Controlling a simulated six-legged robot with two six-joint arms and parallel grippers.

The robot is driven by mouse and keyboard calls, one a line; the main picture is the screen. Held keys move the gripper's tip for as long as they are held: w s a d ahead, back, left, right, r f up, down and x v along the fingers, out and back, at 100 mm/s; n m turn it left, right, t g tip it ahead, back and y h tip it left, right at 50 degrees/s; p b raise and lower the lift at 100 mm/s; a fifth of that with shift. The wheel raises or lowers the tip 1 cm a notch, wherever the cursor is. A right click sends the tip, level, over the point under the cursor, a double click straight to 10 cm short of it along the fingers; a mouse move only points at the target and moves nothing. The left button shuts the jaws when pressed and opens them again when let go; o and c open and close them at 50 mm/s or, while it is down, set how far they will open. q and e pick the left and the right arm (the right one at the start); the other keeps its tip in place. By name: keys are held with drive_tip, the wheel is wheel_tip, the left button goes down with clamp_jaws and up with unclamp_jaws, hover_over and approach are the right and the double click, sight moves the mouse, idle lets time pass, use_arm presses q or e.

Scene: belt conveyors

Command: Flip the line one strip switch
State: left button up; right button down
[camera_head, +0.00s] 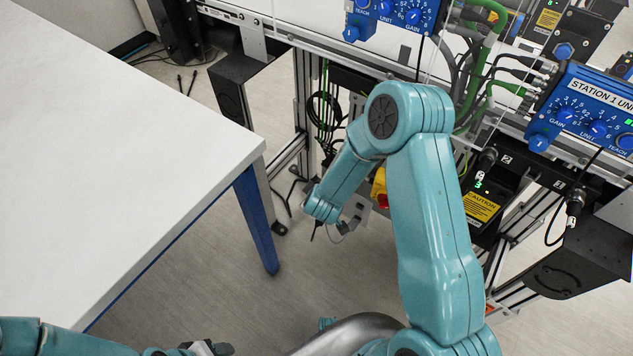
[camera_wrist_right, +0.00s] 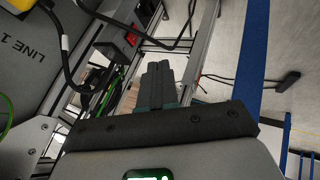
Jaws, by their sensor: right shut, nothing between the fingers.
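In the right wrist view, a dark strip (camera_wrist_right: 118,52) with a small red switch (camera_wrist_right: 131,39) runs along a metal frame, ahead and left of my right gripper. A dark panel (camera_wrist_right: 45,40) marked LINE 1 is at the left. My right gripper (camera_wrist_right: 159,68) is shut and empty, its fingertips apart from the red switch. Which way the switch is set is too small to tell. In the head view, my right arm reaches down beside the conveyor frame, and its fingers are mostly hidden. My left gripper (camera_head: 207,348) is partly visible at the bottom edge.
A white table (camera_head: 130,140) with a blue leg (camera_head: 256,220) stands left of my right arm. Blue control boxes (camera_head: 590,108), cables and a yellow-and-red stop button (camera_head: 380,188) are on the conveyor side. Open floor (camera_head: 215,270) lies between.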

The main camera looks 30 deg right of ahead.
drive_tip(key=shift+w+d+f+b, duration=0.1)
drive_tip(key=shift+d+f+b, duration=0.2)
drive_tip(key=shift+f, duration=0.05)
drive_tip(key=w+d+f+b, duration=0.1)
drive_tip(key=w+d+f, duration=0.5)
drive_tip(key=w+f, duration=0.1)
drive_tip(key=shift+d+f, duration=0.15)
drive_tip(key=shift+d, duration=0.2)
idle(0.4)
